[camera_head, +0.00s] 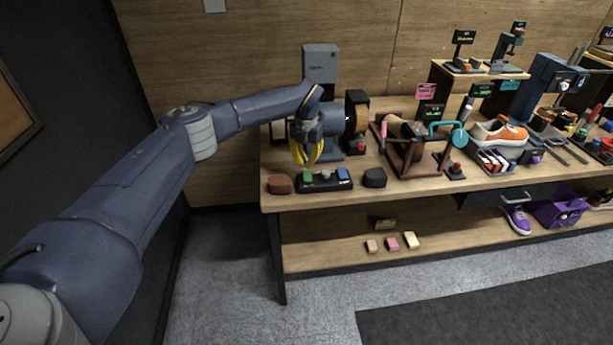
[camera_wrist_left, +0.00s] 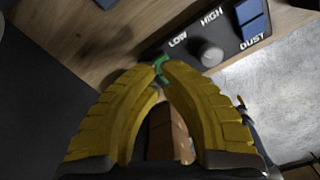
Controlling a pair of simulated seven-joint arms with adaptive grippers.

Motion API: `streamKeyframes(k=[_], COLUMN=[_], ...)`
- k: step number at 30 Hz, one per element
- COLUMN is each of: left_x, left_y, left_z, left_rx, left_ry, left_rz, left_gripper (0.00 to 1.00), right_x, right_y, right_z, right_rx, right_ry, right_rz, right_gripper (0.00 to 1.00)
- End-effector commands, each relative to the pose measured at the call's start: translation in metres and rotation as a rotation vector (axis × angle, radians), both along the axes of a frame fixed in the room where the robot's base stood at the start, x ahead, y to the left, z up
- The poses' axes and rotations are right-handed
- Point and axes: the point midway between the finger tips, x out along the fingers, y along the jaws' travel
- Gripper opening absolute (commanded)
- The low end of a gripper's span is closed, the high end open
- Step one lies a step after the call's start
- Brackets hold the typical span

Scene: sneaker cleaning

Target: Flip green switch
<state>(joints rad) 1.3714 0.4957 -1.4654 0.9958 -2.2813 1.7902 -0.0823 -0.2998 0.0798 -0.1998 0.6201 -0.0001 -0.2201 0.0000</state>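The green switch (camera_head: 307,176) sits at the left end of a black control box (camera_head: 324,186) near the table's front left edge. In the left wrist view the green switch (camera_wrist_left: 161,64) shows just beyond my fingertips, partly hidden by them. My left gripper (camera_head: 306,162) points down just above the switch. Its yellow fingers (camera_wrist_left: 160,72) come together at the tips, with nothing seen held between them. I cannot tell whether the tips touch the switch. My right gripper is not in view.
The box also has a grey knob (camera_wrist_left: 210,54) between LOW and HIGH and a blue switch (camera_head: 343,173) marked DUST. A brown block (camera_head: 280,184) and a dark block (camera_head: 375,178) flank the box. A grey-blue machine (camera_head: 332,140) stands behind. Open floor lies in front.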

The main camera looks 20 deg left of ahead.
Motion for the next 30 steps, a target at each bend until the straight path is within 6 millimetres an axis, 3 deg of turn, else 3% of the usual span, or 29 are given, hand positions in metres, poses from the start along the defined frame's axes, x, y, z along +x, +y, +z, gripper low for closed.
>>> streamKeyframes(k=[30], left_x=[0.000], left_y=[0.000], left_z=[-0.011], left_rx=[0.000], left_ry=[0.000], left_rz=[0.000], left_gripper=[0.00], right_x=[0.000], right_y=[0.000], right_z=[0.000], right_rx=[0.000], right_ry=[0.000], right_rz=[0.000], right_gripper=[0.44])
